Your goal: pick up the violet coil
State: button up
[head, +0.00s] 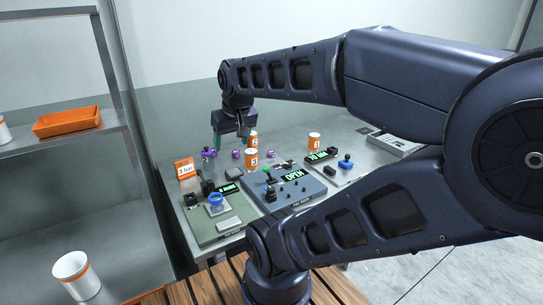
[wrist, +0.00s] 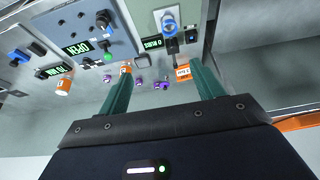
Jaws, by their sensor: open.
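Several small violet coils lie on the grey metal table behind the control boxes. In the wrist view violet coils (wrist: 161,85) show between and beyond the fingers; I cannot tell which one is the task's. My gripper (head: 229,143) hangs above the table, its teal fingers pointing down. In the wrist view my gripper (wrist: 161,68) is open with its fingers wide apart and nothing between them; the coils are beyond the fingers, apart from them.
Orange-and-white cups (head: 251,158) and an orange sign (head: 185,168) stand close to the coils. A control box reading OPEN (head: 285,186) and a green box (head: 214,220) fill the table's front. A shelf with an orange tray (head: 67,121) stands at left.

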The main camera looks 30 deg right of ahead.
jog(key=w+d+m+y, duration=0.15)
jog(key=w+d, duration=0.25)
jog(key=w, duration=0.6)
jog(key=m+g+h, duration=0.2)
jog(key=m+h, duration=0.3)
jog(key=m, duration=0.4)
send_near(271, 152)
jog(key=x, duration=0.3)
jog(key=shift+w+f, duration=0.3)
jog(key=shift+w, duration=0.15)
jog(key=x, duration=0.4)
jog(key=shift+s+d+f, duration=0.25)
jog(key=shift+s, duration=0.1)
jog(key=shift+w+d+f, duration=0.1)
jog(key=shift+w+f, duration=0.05)
jog(key=shift+f, duration=0.2)
